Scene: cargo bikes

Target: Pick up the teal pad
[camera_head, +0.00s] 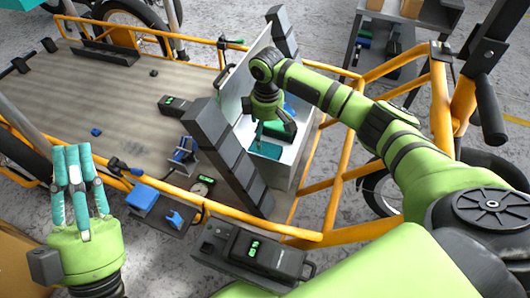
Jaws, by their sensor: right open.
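A teal pad (266,150) seems to lie on the floor of the white bin (303,155) on the cargo bike, partly hidden by my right gripper. My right gripper (262,135) reaches down into the bin, open, over the teal patch. I cannot tell whether its fingers touch it. Another blue-teal item (291,107) shows behind the gripper in the bin. My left gripper (73,152) is at the lower left with its teal fingers pointing up, apart from the bin. I see nothing held in it, but its opening is unclear.
A dark stepped block (215,135) leans along the bin's left side. Orange rails (330,236) frame the cargo bed (110,95). A black device with a green display (256,252) is in front. Blue holders (143,197) hang on the near rail. The bed's left part is mostly clear.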

